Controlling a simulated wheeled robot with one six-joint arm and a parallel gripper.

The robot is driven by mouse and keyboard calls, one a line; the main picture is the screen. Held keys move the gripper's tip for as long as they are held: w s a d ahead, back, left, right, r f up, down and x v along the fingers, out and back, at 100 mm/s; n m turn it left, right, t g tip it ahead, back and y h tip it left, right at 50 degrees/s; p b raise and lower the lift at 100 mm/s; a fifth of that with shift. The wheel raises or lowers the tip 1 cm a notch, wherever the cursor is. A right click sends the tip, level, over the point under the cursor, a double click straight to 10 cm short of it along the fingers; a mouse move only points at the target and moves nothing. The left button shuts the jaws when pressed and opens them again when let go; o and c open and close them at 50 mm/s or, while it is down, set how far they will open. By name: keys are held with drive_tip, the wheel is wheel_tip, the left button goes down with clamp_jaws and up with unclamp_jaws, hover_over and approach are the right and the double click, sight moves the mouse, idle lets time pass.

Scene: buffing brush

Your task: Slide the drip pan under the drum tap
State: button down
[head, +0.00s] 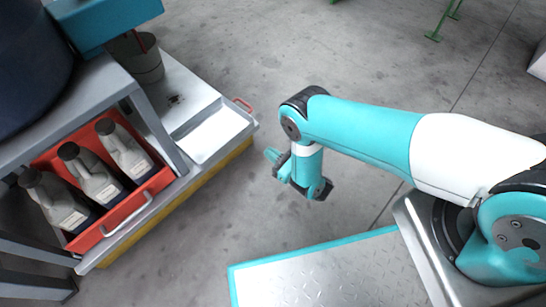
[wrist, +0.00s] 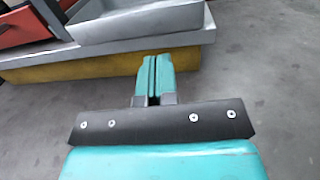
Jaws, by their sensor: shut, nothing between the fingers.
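The drip pan (head: 215,135) is a shallow, light grey tray with a red handle (head: 243,104) at its far right end. It lies at the right end of a low grey platform, and a grey pan also shows at the top of the wrist view (wrist: 135,24). The dark blue drum (head: 30,60) is at the upper left, partly out of frame. I cannot make out its tap. My gripper (head: 271,155) is shut and empty, apart from the pan and to its right. Its teal fingers (wrist: 153,73) point toward the platform's yellow side in the wrist view.
A red crate (head: 125,215) with several grey bottles (head: 95,180) sits on the platform (head: 185,85). A grey metal frame post (head: 160,130) stands between crate and pan. A dark grey can (head: 143,62) stands behind. Open concrete floor surrounds my gripper.

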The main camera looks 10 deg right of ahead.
sight(241, 133)
drive_tip(key=b+x, duration=0.4)
drive_tip(key=x, duration=0.1)
drive_tip(key=b+x, duration=0.2)
drive_tip(key=x, duration=0.1)
drive_tip(key=shift+w+a+f, duration=0.1)
drive_tip(key=shift+w+f, duration=0.1)
drive_tip(key=shift+f, duration=0.1)
drive_tip(key=shift+w+a+r+b, duration=0.3)
drive_tip(key=shift+w+a+b, duration=0.35)
drive_tip(key=shift+b, duration=0.25)
drive_tip(key=shift+d, duration=0.1)
